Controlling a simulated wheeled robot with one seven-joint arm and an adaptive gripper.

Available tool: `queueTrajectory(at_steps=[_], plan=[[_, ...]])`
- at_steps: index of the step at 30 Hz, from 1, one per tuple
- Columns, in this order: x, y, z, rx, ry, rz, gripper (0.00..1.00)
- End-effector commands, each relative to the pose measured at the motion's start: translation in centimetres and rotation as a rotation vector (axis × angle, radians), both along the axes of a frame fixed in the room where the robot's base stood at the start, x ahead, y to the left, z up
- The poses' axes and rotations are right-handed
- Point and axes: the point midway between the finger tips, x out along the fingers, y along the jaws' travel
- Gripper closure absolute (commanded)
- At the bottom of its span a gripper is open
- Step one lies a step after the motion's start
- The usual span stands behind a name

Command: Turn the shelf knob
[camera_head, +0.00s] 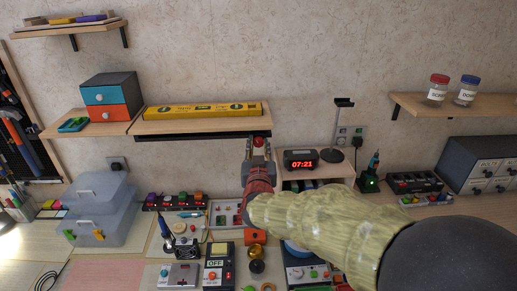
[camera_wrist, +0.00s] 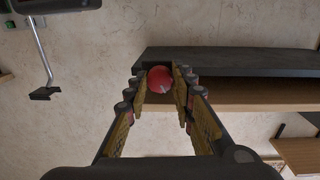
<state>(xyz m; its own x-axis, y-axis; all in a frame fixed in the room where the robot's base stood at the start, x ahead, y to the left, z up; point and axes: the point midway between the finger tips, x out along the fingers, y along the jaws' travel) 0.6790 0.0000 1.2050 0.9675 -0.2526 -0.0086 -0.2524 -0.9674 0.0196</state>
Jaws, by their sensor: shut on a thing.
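The shelf knob (camera_head: 258,141) is a small red round knob at the front of the wall shelf (camera_head: 190,127), near the shelf's right end. In the wrist view the red knob (camera_wrist: 160,79) sits between the two fingertips, in front of a dark strip (camera_wrist: 240,62) along the shelf. My gripper (camera_head: 258,149) reaches up to the knob from below in the head view. Its fingers (camera_wrist: 161,88) are shut on the knob, one on each side. A small pale mark shows on the knob's lower right in the wrist view.
A yellow spirit level (camera_head: 202,110) lies on the shelf above the knob. A clock (camera_head: 301,159) and a stand (camera_head: 339,130) are to the right on a small raised shelf. The workbench below is crowded with tools and devices. Bare wall is right of the knob.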

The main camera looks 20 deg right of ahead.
Motion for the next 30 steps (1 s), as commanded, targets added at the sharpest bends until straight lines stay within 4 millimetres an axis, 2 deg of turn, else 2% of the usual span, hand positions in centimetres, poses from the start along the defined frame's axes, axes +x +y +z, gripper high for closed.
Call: queueTrajectory(at_steps=[18,30], plan=[[0.00,0.00,-0.17,0.441,-0.088,0.000,1.00],[0.00,-0.01,0.00,0.546,-0.108,0.000,1.00]])
